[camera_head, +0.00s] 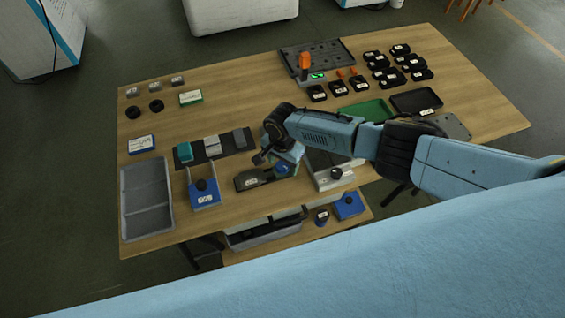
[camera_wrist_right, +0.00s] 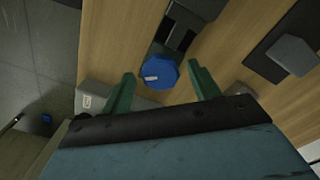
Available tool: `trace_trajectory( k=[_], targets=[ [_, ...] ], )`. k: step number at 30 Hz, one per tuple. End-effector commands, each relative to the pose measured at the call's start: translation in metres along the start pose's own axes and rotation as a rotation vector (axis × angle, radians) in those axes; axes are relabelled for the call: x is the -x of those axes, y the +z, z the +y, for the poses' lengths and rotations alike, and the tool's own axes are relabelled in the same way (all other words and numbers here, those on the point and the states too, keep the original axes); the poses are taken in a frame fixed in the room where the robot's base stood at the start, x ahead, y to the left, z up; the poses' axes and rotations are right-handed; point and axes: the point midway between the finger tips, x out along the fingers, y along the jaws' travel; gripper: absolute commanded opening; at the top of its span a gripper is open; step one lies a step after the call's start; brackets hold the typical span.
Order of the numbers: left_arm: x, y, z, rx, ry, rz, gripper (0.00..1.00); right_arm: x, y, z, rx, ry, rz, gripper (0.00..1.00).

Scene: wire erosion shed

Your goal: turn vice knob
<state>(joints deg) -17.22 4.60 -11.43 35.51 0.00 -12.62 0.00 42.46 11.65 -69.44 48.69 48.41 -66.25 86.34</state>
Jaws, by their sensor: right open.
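The vice knob (camera_head: 282,170) is blue and round and sits at the right end of a dark vice (camera_head: 250,180) near the table's front edge. In the right wrist view the knob (camera_wrist_right: 160,72) shows a small white mark on its face, with dark vice parts (camera_wrist_right: 182,30) behind it. My right gripper (camera_wrist_right: 163,82) has its two green fingers spread, one on each side of the knob. My left gripper is not in view.
A blue block with a black knob (camera_head: 204,192) stands left of the vice. A grey metal fixture (camera_head: 333,172) stands close on the right. A grey tray (camera_head: 146,200) lies at the table's left end. A dark mat (camera_head: 233,142) with several blocks lies behind.

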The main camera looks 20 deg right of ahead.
Motion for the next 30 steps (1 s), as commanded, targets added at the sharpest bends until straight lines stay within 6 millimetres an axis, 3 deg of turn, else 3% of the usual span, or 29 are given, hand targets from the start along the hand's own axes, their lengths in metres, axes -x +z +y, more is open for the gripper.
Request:
trace_trajectory(
  k=[6,16,30],
  targets=[
    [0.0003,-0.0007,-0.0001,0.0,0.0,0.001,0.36,0.0006,0.0,-0.0003,0.0,-0.001,0.0,0.59],
    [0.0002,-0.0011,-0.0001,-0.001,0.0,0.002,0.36,0.0006,-0.0001,0.0,0.0,0.0,0.0,0.17],
    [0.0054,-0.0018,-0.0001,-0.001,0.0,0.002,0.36,0.001,0.0008,0.0007,0.122,0.002,-0.003,0.17]
  ],
)
